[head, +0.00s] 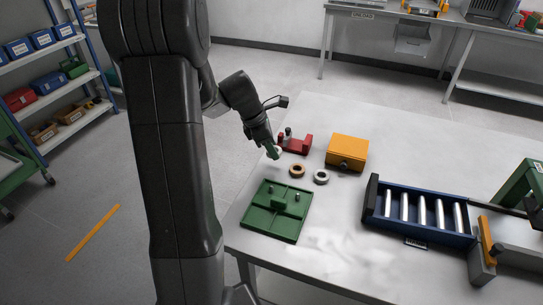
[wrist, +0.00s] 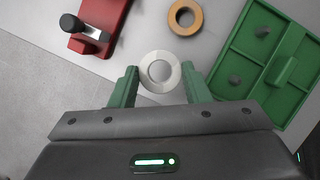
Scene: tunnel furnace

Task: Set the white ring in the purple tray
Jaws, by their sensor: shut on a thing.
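My gripper (head: 272,152) is over the left edge of the table in the head view. In the wrist view its green fingers (wrist: 160,84) are shut on a white ring (wrist: 146,72). How high the ring is above the table is hard to tell. No purple tray shows in either view. A green tray (head: 260,221) with upright pegs and a raised block lies on the table, nearer the head camera than my gripper. It also shows at the right of the wrist view (wrist: 252,77), apart from the held ring.
An orange-brown ring (head: 297,165) and a grey ring (head: 321,183) lie beyond the green tray. A red fixture (head: 303,145) and a yellow box (head: 347,150) stand farther back. A blue roller conveyor (head: 418,233) is at right. Bare table lies between tray and conveyor.

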